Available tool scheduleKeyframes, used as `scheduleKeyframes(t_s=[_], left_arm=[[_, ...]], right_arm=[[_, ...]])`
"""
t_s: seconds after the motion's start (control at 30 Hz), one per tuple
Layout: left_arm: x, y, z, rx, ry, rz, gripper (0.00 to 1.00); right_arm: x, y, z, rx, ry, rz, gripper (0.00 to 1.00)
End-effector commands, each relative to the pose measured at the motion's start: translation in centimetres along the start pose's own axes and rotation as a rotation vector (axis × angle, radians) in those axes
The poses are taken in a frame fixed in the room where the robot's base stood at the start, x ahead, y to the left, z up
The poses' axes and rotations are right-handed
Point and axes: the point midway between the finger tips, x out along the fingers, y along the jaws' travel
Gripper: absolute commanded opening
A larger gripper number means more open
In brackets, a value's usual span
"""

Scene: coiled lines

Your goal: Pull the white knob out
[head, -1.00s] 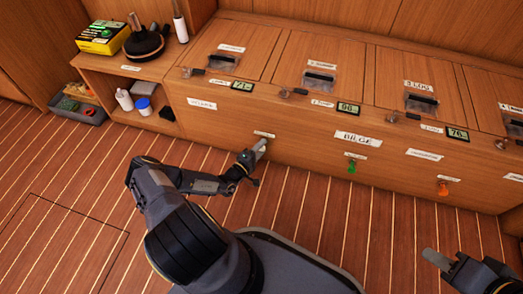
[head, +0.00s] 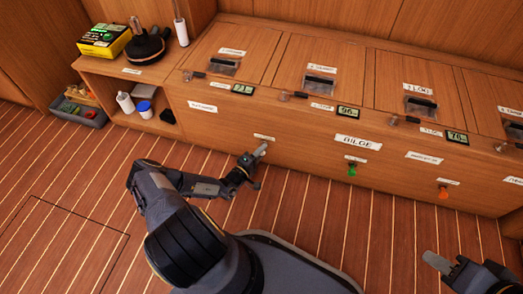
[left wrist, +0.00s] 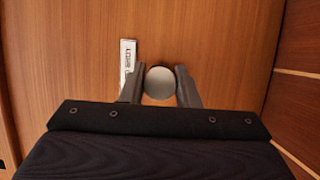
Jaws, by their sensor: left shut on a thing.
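The white knob (left wrist: 160,82) sits between the two fingers of my left gripper (left wrist: 160,90) in the left wrist view, in front of the wooden cabinet front. A small label (left wrist: 127,69) is beside it. In the head view my left gripper (head: 256,154) is at the cabinet front below a small white label (head: 264,138), and its fingers hide most of the knob. My left gripper is shut on the knob. How far the knob stands out from the panel I cannot tell. My right gripper (head: 436,262) is at the lower right, away from the cabinet; its jaw opening is unclear.
A green knob (head: 352,169) and an orange knob (head: 443,191) are further right on the cabinet front (head: 300,150). Lidded compartments with small displays (head: 348,112) line the top. An open shelf with bottles (head: 125,102) is at left.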

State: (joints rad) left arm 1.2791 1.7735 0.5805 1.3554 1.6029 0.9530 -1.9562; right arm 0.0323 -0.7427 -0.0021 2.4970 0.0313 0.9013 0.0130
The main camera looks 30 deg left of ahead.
Motion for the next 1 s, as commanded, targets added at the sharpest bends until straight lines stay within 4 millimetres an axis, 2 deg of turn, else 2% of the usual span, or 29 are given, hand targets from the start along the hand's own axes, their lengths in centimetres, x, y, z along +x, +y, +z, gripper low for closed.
scheduleKeyframes(t_s=[0.03,0.2,0.33,0.63,0.67,0.7,0.8,1.0], left_arm=[[-0.8,0.6,0.3,-0.001,0.002,-0.006,0.0],[-3.3,0.5,1.3,-0.002,0.003,-0.007,0.0],[-4.3,0.2,1.8,-0.002,0.002,-0.005,0.0],[-4.4,0.0,1.8,-0.001,0.001,-0.003,0.0],[-4.4,0.0,1.8,-0.001,0.001,-0.003,0.32],[-4.4,0.0,1.8,-0.001,0.001,-0.003,0.37],[-4.4,0.0,1.8,-0.001,0.001,-0.003,0.5],[-4.4,0.0,1.8,-0.001,0.001,-0.003,0.5]], right_arm=[[-1.3,-0.6,-0.7,0.0,0.001,0.0,0.36],[-3.3,-1.5,-1.7,0.0,0.001,0.0,0.36],[-3.7,-1.7,-1.9,0.0,0.001,0.0,0.36],[-3.5,-1.6,-1.8,0.0,0.001,0.0,0.36],[-3.5,-1.6,-1.8,0.0,0.001,0.0,0.36],[-3.5,-1.6,-1.8,0.0,0.001,0.0,0.36],[-3.5,-1.6,-1.8,0.0,0.001,0.0,0.36],[-3.5,-1.6,-1.8,0.0,0.001,0.0,0.36]])
